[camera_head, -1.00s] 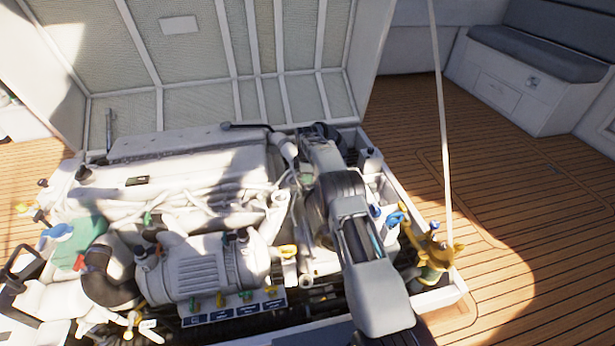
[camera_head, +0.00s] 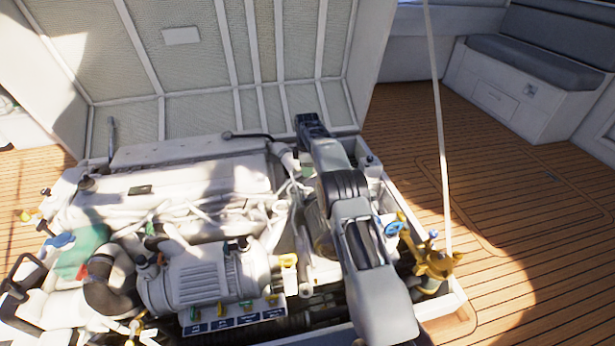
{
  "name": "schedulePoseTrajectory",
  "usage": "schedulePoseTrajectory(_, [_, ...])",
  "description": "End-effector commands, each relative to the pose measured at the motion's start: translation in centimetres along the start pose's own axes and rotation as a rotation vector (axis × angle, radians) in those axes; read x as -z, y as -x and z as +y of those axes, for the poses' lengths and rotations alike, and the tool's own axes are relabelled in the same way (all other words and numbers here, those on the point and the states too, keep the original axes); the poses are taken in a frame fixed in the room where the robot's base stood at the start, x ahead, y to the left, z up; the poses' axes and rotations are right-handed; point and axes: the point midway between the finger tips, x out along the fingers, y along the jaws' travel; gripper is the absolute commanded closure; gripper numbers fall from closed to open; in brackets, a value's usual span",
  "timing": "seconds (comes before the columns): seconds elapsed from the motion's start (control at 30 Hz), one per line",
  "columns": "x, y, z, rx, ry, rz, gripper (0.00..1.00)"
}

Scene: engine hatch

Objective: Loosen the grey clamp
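My grey arm reaches from the bottom of the picture up over the right part of the open engine bay (camera_head: 437,306). Its dark far end is near the foot of the raised hatch lid. I cannot make out my gripper's fingers; they appear to be hidden by my own arm. I cannot pick out the grey clamp for certain; it may be behind the arm or too small among the pale hoses and fittings. The engine (camera_head: 205,278) fills the middle and left of the bay.
The hatch lid (camera_head: 190,75) stands open behind the engine. A yellow valve fitting (camera_head: 435,263) and blue-handled valve (camera_head: 396,228) are right of my arm. A thin pale pole (camera_head: 441,150) rises at the right. The teak deck (camera_head: 540,230) is clear.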

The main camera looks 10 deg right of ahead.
Motion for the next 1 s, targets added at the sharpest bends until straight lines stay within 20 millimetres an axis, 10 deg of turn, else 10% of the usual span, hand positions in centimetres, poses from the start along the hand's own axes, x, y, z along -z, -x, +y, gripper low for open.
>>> schedulePoseTrajectory(0.33, [0.0, 4.1, 0.0, -0.001, 0.000, 0.000, 0.62])
schedulePoseTrajectory(1.0, [0.0, 4.5, 0.0, -0.002, -0.031, 0.000, 0.62])
